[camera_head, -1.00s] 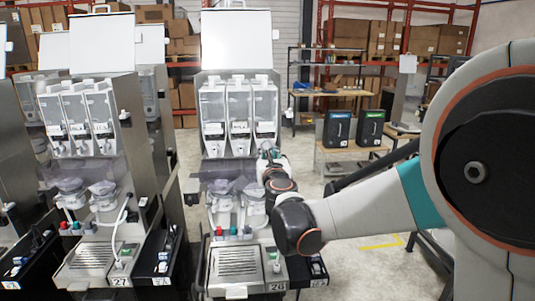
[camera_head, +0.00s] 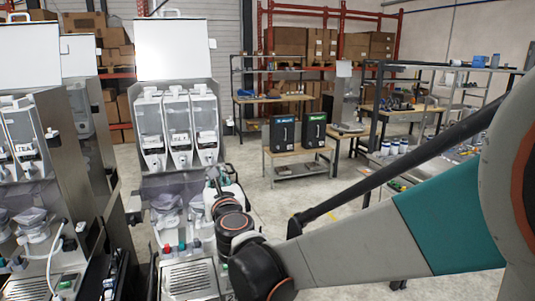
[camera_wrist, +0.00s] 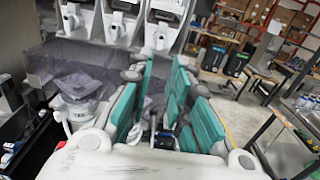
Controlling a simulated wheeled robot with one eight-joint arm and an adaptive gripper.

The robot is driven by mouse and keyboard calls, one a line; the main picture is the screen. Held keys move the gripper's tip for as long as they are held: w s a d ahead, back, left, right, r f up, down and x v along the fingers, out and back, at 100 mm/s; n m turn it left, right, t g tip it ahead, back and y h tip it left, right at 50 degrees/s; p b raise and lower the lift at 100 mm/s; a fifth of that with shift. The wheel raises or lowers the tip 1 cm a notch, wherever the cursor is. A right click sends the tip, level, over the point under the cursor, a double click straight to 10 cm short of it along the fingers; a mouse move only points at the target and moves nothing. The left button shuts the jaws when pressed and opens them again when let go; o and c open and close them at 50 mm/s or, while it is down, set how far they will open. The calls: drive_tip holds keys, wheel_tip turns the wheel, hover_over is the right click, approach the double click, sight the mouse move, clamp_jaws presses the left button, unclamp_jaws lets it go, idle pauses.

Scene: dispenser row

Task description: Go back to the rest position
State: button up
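My gripper (camera_wrist: 160,108) shows in the wrist view with teal finger pads. The pads stand apart with a gap between them, and I see nothing held. Behind and around the fingers is the dispenser machine (camera_wrist: 80,52), with its clear hoppers at the top. In the head view my arm reaches left toward the front of the same dispenser (camera_head: 175,125). Its end is beside the lower right of the hoppers, and the fingers are too small and hidden there to make out. I cannot tell whether the gripper touches the machine.
Another dispenser (camera_head: 30,140) stands close on the left. A low bench (camera_head: 300,168) carries two dark boxes (camera_head: 282,133). A metal rack (camera_head: 425,100) and shelves of cartons (camera_head: 290,40) stand behind. Grey floor (camera_head: 265,195) is open between the dispenser and the bench.

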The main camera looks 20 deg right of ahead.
drive_tip(key=s+d+f+m+g+h+b, duration=0.2)
drive_tip(key=s+d+f+m+g, duration=0.15)
drive_tip(key=s+d+m, duration=0.55)
drive_tip(key=s+d+f+m+g+h+b, duration=0.2)
drive_tip(key=s+d+f+m+g, duration=0.25)
drive_tip(key=m, duration=0.85)
drive_tip(key=s+a+f+m+g+y+b, duration=0.1)
drive_tip(key=s+a+f+m+y, duration=0.1)
drive_tip(key=s+f+m, duration=0.3)
drive_tip(key=s+a+f+m+g+y+b, duration=0.1)
drive_tip(key=s+f+m, duration=0.5)
drive_tip(key=s, duration=0.6)
drive_tip(key=a+m+g+y, duration=0.1)
drive_tip(key=a+m, duration=0.1)
drive_tip(key=shift+s+f+m+y+b, duration=0.15)
drive_tip(key=shift+f+m+y+b, duration=0.15)
drive_tip(key=shift+b, duration=0.1)
